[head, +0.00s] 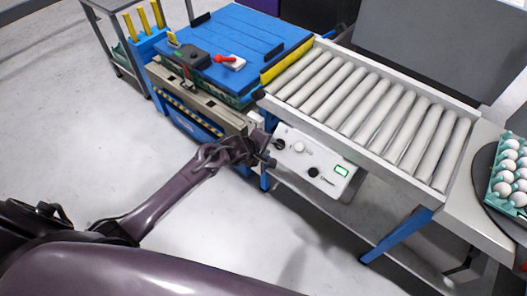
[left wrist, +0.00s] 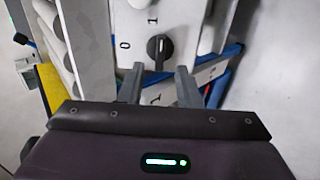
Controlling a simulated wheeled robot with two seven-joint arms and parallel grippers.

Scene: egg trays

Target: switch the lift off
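The lift's control box (head: 322,176) is a white panel under the roller conveyor, with knobs and a lit green display (head: 341,170). A black rotary switch (left wrist: 158,48) shows in the left wrist view, with a "0" to its left and a "1" above it. Its handle stands upright in that picture, roughly in line with the "1". My left gripper (left wrist: 159,72) is open, its two fingers apart just short of the switch, one to each side, with nothing between them. In the head view the left gripper (head: 264,150) is at the box's left end. My right gripper is not in view.
A roller conveyor (head: 372,112) runs above the box. A blue lift platform (head: 240,45) with a small red-handled device (head: 230,62) stands to its left. A teal tray of eggs (head: 497,190) is at the far right. The floor (head: 90,130) at left is clear.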

